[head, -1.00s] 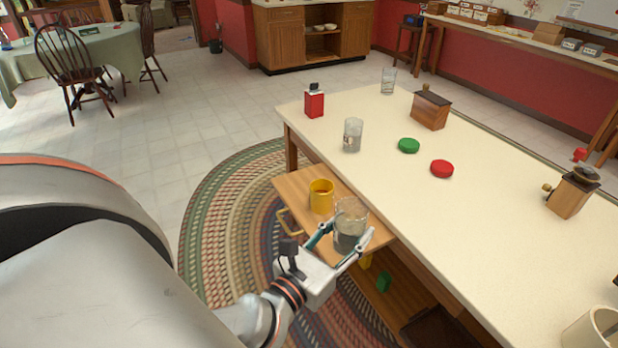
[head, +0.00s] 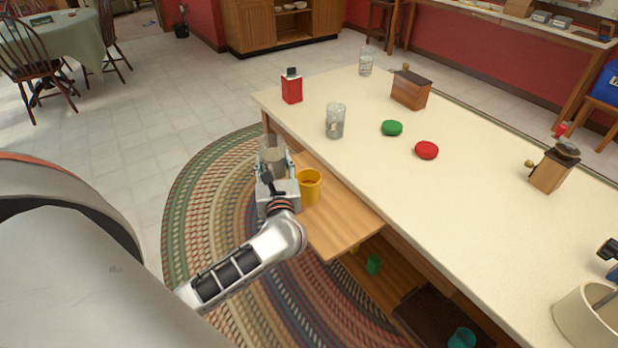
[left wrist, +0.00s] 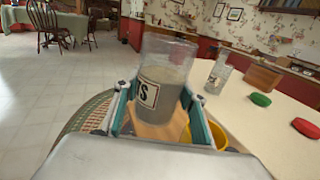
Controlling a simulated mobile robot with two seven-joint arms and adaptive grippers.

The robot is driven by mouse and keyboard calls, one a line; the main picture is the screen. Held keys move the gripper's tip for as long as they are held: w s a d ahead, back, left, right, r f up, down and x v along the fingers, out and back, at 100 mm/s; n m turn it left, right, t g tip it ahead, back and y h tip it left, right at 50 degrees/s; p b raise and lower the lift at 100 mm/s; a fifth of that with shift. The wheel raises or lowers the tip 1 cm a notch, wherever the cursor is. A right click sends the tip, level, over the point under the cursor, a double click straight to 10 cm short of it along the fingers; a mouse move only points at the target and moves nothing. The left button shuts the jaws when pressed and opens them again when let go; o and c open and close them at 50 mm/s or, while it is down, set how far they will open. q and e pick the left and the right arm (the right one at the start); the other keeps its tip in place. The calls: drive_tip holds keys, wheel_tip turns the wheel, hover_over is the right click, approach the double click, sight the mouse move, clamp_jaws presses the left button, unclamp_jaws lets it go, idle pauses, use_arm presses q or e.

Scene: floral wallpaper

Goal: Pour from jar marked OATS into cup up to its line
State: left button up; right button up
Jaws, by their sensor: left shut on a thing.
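My left gripper (head: 272,170) is shut on a clear glass jar (left wrist: 165,75) with greyish contents. A white label (left wrist: 147,93) on the jar shows the end of a word, "TS"; the rest is hidden. In the left wrist view the jar is close to upright between the fingers. In the head view the gripper and jar are just left of a yellow cup (head: 310,186), which stands on a pulled-out wooden board (head: 340,222). Part of the cup shows behind the right finger in the left wrist view (left wrist: 218,134). My right gripper is not in view.
On the cream table (head: 450,210) are another glass jar (head: 335,121), a red tin (head: 291,88), a green lid (head: 392,128), a red lid (head: 427,150) and a wooden box (head: 410,90). A shelf with a green cup (head: 373,265) is below.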

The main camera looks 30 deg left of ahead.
sight(281, 174)
use_arm(q)
drive_tip(key=shift+f+b, duration=0.45)
drive_tip(key=shift+f, duration=0.45)
drive_tip(key=shift+f+b, duration=0.65)
drive_tip(key=shift+f, duration=0.2)
drive_tip(key=shift+f+b, duration=0.45)
drive_tip(key=shift+f, duration=0.2)
drive_tip(key=shift+f+b, duration=0.4)
drive_tip(key=shift+f, duration=0.2)
drive_tip(key=shift+r, duration=0.15)
drive_tip(key=shift+w+d+r+m+p, duration=0.15)
drive_tip(key=shift+w+r+m+p, duration=0.1)
drive_tip(key=shift+m+p, duration=0.2)
drive_tip(key=shift+d+r+m+p, duration=0.2)
drive_tip(key=shift+r+m+p, duration=0.05)
drive_tip(key=shift+m+p, duration=0.35)
drive_tip(key=shift+w+d+r+m+p, duration=0.2)
drive_tip(key=shift+m+p, duration=0.2)
drive_tip(key=shift+m, duration=0.35)
drive_tip(key=shift+d+f, duration=0.1)
drive_tip(key=shift+f, duration=0.1)
use_arm(e)
drive_tip(key=shift+f, duration=0.4)
